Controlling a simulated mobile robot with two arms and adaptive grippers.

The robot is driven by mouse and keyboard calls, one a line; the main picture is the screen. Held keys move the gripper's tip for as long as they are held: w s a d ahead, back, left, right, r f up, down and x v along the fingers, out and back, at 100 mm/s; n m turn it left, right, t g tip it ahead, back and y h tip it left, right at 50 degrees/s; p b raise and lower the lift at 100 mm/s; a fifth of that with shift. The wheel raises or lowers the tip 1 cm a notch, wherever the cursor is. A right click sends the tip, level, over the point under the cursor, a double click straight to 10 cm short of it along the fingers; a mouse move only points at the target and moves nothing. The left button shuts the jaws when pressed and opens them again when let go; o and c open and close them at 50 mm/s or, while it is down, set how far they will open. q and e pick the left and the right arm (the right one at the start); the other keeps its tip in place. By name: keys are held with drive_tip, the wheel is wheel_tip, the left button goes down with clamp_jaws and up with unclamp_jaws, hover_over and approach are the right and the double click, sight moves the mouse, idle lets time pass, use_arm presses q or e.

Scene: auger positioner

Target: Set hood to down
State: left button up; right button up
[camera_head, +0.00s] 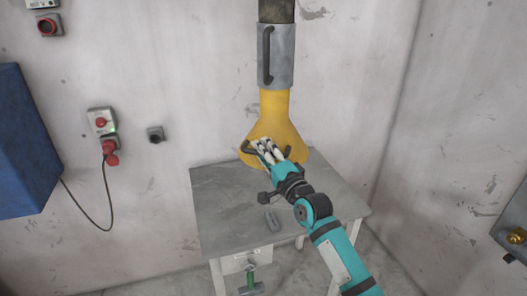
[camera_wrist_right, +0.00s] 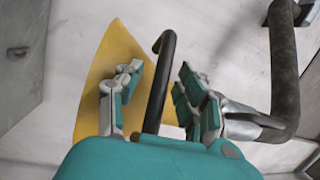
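The hood is a yellow cone (camera_head: 282,118) below a grey sleeve (camera_head: 283,57) on a dark pipe; its flared lower end is over the back of the grey table, and I cannot tell if it touches. My right gripper (camera_head: 265,152) is in front of the cone and hides part of it. In the right wrist view, the hood (camera_wrist_right: 97,90) is behind the fingers. A black bar handle (camera_wrist_right: 160,82) stands between the two spread fingers of my right gripper (camera_wrist_right: 157,88), with gaps visible on both sides. My left gripper is not in view.
A blue box (camera_head: 22,145) and a red-button switch box (camera_head: 101,121) are on the left wall.

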clamp_jaws()
idle(0.4)
wheel_tip(320, 180, down, 12)
drive_tip(key=b, duration=0.9)
drive_tip(key=shift+r, duration=0.1)
unclamp_jaws()
drive_tip(key=shift+r, duration=0.1)
